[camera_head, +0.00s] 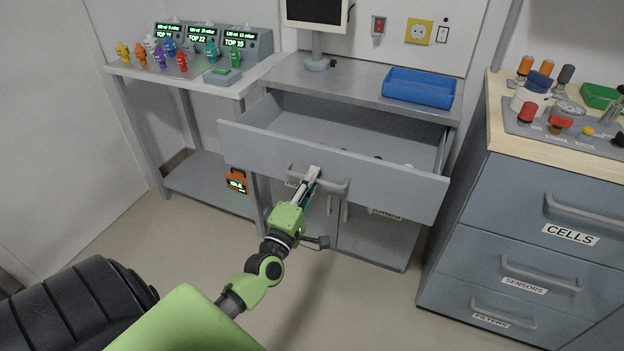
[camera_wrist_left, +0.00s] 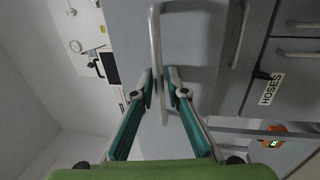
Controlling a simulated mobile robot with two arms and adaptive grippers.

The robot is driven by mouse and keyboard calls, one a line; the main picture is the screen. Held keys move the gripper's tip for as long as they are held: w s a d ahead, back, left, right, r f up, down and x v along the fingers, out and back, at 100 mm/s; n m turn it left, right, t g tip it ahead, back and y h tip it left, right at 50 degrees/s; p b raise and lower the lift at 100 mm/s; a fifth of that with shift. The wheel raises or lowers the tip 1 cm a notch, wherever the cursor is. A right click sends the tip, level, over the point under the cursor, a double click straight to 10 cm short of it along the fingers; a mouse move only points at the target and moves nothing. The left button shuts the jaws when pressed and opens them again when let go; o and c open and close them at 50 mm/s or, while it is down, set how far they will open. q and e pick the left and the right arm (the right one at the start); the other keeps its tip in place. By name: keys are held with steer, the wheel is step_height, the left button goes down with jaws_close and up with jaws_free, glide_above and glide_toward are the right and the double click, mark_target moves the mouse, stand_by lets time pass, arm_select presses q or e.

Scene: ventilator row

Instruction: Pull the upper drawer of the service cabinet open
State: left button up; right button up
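The service cabinet (camera_head: 357,78) stands in the middle under a grey worktop. Its upper drawer (camera_head: 400,183) is pulled well out, and its inside shows from above with a few small items partly hidden behind the front. The drawer's bar handle (camera_head: 337,188) is on the front panel; in the left wrist view the handle (camera_wrist_left: 155,38) runs between the fingers. My left gripper (camera_head: 313,174) is at the handle, with its fingertips (camera_wrist_left: 160,76) close on either side of the bar, and looks shut on it. My right gripper is in neither view.
A blue tray (camera_head: 418,88) and a monitor stand on the worktop. A side table (camera_head: 240,85) with coloured pieces is at left. A drawer unit (camera_head: 530,215) labelled CELLS stands close at right. Floor in front of the cabinet is clear.

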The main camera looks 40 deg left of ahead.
arm_select(q)
steer(key=v, duration=1.2)
stand_by(0.3)
